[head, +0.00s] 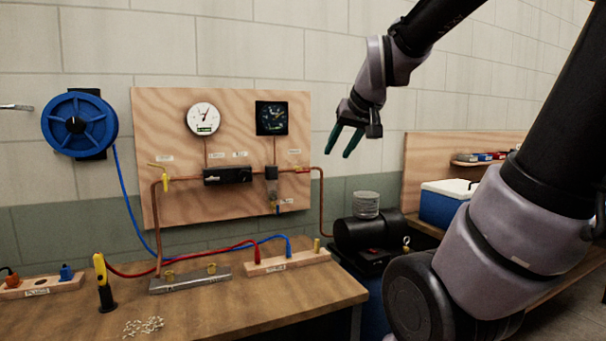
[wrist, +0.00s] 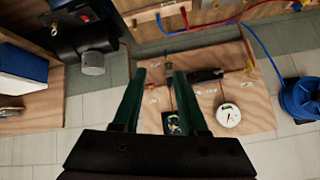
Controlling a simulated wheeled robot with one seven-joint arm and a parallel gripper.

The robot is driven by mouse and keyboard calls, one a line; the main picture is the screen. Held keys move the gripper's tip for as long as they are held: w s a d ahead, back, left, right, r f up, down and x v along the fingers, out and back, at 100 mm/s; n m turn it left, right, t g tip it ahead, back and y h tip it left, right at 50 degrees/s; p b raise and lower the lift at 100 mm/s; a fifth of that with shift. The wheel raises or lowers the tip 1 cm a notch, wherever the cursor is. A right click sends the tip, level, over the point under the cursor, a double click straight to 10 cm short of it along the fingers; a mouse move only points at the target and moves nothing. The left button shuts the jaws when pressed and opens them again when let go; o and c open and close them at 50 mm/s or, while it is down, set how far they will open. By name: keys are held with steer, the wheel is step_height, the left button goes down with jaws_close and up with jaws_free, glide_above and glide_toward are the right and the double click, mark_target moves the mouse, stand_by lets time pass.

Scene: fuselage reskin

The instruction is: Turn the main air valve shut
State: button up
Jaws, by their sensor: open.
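A wooden wall panel (head: 290,110) carries copper air piping. A valve with a yellow lever (head: 162,178) sits at its left end, the lever slanting up left; it also shows in the wrist view (wrist: 248,67). The labels are too small to read, so I cannot tell which is the main air valve. My gripper (head: 343,150) is open and empty, in the air right of the panel, touching nothing. In the wrist view, my gripper (wrist: 163,74) has its fingers apart.
The panel holds a white gauge (head: 203,119) and a dark gauge (head: 272,117). A blue hose reel (head: 78,125) hangs at left. The workbench (head: 230,305) below holds hoses and wooden racks. A black compressor (head: 368,233) and a blue cooler (head: 440,206) stand right.

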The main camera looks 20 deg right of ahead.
mark_target(304, 172)
steer(key=w+d+f+n+t+h, duration=0.1)
steer(key=w+d+n+t, duration=0.15)
steer(key=w, duration=0.65)
steer(key=w+d+f+n+t+h, duration=0.1)
steer(key=w+d+n, duration=0.25)
steer(key=w, duration=0.55)
steer(key=w+d+f+n+t+h, duration=0.15)
steer(key=w+d, duration=0.25)
steer(key=w, duration=0.5)
steer(key=w+a+f+n+t+y, duration=0.2)
steer(key=w+f+n+t+y, duration=0.25)
steer(key=w+f+n, duration=0.85)
steer(key=shift+n+g, duration=0.25)
steer(key=shift+n, duration=0.4)
steer(key=w, duration=0.3)
steer(key=w+a, duration=0.1)
steer(key=w, duration=0.3)
steer(key=w+r, duration=0.1)
steer(key=w, duration=0.3)
steer(key=shift+w+a, duration=0.1)
steer(key=shift+a, duration=0.2)
jaws_close()
